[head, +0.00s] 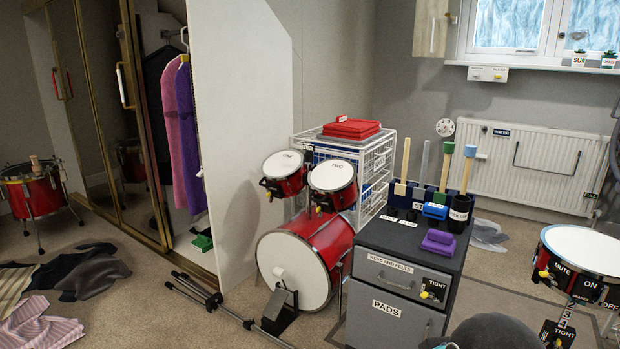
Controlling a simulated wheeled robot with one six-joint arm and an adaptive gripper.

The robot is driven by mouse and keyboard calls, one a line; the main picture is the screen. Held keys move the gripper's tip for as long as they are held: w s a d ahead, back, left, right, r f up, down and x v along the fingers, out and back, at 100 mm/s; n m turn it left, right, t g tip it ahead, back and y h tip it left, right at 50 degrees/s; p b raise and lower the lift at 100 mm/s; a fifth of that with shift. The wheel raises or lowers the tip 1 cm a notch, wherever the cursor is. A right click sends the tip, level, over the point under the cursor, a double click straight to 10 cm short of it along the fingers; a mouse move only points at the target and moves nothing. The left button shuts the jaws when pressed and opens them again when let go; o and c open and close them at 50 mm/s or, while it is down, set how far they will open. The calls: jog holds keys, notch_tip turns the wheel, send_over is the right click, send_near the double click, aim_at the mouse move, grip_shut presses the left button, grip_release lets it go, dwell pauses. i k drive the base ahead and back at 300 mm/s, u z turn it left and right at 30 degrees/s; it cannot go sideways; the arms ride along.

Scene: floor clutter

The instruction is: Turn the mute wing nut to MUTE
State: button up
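A drum with a white head and a red-and-black shell (588,250) stands at the right edge of the head view, partly cut off. A MUTE label (563,268) is on the left of its shell, and ON and OFF labels are towards the right. A small yellow piece (543,274), which looks like a wing nut, sits beside the MUTE label; its exact setting is too small to read. Another yellow fitting (558,343) shows lower on the stand, by a TIGHT label.
A dark cabinet (392,310) with drawers, brushes and a purple block stands left of the drum. A red drum kit (300,255) is further left, with a fallen stand (215,300) on the floor. Clothes (65,275) lie at far left. A radiator (525,165) lines the back wall.

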aim_at(553, 276)
jog(key=z, duration=4.05)
jog(key=i, duration=1)
jog(key=u, duration=2.45)
